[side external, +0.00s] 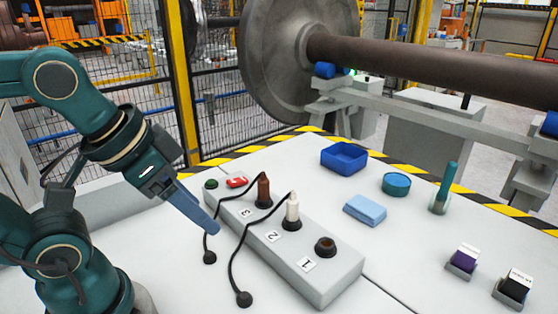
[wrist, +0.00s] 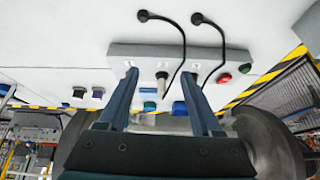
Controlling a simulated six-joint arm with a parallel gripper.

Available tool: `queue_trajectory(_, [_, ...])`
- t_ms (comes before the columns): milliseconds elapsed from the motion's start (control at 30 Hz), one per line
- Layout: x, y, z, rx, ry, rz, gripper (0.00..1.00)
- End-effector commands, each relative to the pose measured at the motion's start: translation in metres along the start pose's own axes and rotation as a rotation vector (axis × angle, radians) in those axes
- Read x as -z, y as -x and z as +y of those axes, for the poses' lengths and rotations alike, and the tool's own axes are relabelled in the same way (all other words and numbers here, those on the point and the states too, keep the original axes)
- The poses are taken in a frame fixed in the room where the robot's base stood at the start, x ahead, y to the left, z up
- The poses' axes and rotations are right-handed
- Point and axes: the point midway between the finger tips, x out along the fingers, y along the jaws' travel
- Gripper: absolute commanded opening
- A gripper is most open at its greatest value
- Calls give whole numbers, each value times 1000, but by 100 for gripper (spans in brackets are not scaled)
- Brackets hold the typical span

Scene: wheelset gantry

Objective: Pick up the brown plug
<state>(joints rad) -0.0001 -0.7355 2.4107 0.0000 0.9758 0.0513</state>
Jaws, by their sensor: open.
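The brown plug (side external: 263,190) stands upright in the socket marked 3 on the grey socket block (side external: 318,285), with a black cord. In the side view my gripper (side external: 212,230) is left of the plug, near the block's front left edge, and is empty. In the wrist view my gripper (wrist: 158,74) is open, its two blue fingers apart. The white plug (wrist: 161,86) shows between them, beyond the fingertips. The brown plug is not clearly seen there; the right finger seems to cover it. The white plug also shows in the side view (side external: 292,207), upright in socket 2.
Socket 1 (side external: 325,246) is empty. Two black cords run from the plugs to the table at left. A blue tray (side external: 344,158) and light blue block (side external: 365,210) lie behind the socket block.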

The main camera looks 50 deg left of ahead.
Motion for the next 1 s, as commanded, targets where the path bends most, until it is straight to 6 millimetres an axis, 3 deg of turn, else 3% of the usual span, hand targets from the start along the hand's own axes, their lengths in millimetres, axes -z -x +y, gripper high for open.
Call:
queue_trajectory(200, [54,17,-10,12,-44,-55,66])
queue_trajectory(467, [116,0,-35,21,-56,-177,66])
queue_trajectory(733, [154,-54,-70,13,-33,-316,66])
queue_trajectory(1000, [154,-118,-101,-2,24,-435,66])
